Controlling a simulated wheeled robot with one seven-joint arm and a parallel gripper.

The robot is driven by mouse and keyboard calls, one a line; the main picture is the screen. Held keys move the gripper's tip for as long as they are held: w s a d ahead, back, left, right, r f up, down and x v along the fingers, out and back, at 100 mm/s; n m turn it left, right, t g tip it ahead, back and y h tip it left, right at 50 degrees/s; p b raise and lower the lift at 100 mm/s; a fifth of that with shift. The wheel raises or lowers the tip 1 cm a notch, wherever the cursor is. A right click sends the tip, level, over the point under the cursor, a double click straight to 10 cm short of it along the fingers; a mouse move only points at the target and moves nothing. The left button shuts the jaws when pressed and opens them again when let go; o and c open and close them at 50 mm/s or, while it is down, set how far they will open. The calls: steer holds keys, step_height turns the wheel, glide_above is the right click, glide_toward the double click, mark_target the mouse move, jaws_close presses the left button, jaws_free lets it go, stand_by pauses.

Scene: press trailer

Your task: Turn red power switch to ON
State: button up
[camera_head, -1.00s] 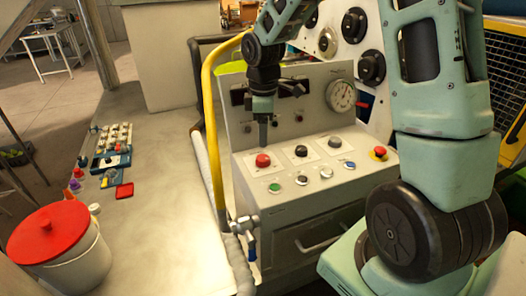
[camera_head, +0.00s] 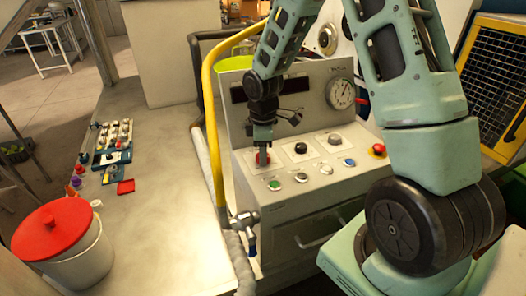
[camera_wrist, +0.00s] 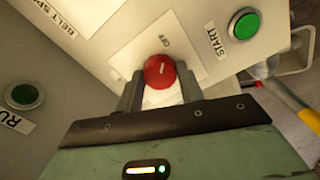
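The red power switch (camera_head: 262,158) is a round knob at the left of the upper row on the control panel. My gripper (camera_head: 263,150) points down over the knob. In the wrist view my gripper (camera_wrist: 162,88) is open, with one finger on each side of the knob. Whether either finger touches it I cannot tell. The fingers partly hide the knob in the head view.
The green START button (camera_wrist: 244,25) and green RUN button (camera_wrist: 24,95) lie near my gripper. Black knobs (camera_head: 300,148) and a red emergency button (camera_head: 377,149) are further right. A yellow pipe (camera_head: 212,120) rises left of the panel.

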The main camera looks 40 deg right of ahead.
steer(key=shift+c, duration=0.4)
steer(key=m, duration=0.4)
steer(key=shift+b, duration=0.4)
steer(key=m, duration=0.4)
steer(key=shift+m+b, duration=0.3)
steer(key=shift+b, duration=0.05)
steer(key=m, duration=0.4)
steer(key=shift+m, duration=0.3)
steer(key=m, duration=0.4)
steer(key=shift+r+m, duration=0.1)
steer(key=shift+m, duration=0.2)
steer(key=o, duration=1)
step_height(320, 180, up, 17)
steer(key=shift+r+b, duration=0.15)
steer(key=shift+b, duration=1)
